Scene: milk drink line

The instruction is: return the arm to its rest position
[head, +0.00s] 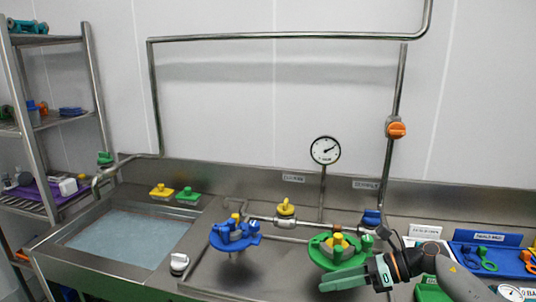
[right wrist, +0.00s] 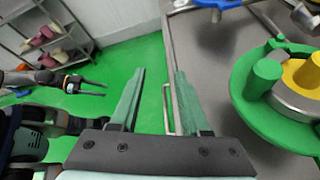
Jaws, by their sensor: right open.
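My right gripper (head: 345,281) shows at the lower right of the head view, low in front of the green round fitting (head: 322,256) with a yellow part in its middle. In the right wrist view its two green fingers (right wrist: 160,76) stand apart with nothing between them. The green fitting (right wrist: 248,112) is to the right of the fingers there, apart from them. My left gripper (right wrist: 88,86) shows small at the left of the right wrist view, its fingers apart and empty. It is not in the head view.
A blue fitting (head: 234,236) stands left of the green one on the steel counter (head: 205,272). A water-filled basin (head: 125,240) lies at the left. A blue tool tray (head: 465,262) is at the right, near my right arm. Green floor (right wrist: 115,60) is open below the counter edge.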

